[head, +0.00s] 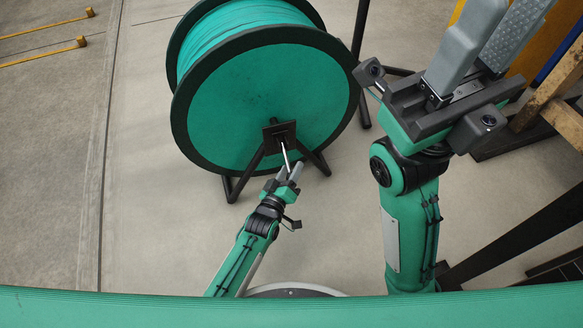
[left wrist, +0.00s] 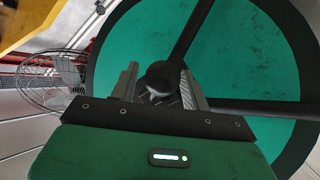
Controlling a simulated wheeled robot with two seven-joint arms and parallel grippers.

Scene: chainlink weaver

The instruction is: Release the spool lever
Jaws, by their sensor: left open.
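The spool lever (head: 285,155) is a thin pale metal rod. It slants down from a dark square hub plate on the face of the large green cable spool (head: 225,105). My left gripper (head: 290,172) is at the lever's lower end, with its grey fingers open. In the left wrist view, a round black knob (left wrist: 160,74) with a pale part below it shows between the two grey fingers (left wrist: 158,88). Whether a finger touches it I cannot tell. My right gripper (head: 490,40) is raised at the upper right, away from the lever, with nothing seen in it.
The spool stands on a black frame (head: 232,188) with splayed legs on a grey concrete floor (head: 150,220). Yellow bars (head: 45,50) lie at the upper left. Wooden beams (head: 550,90) stand at the right edge. The floor left of my left arm is clear.

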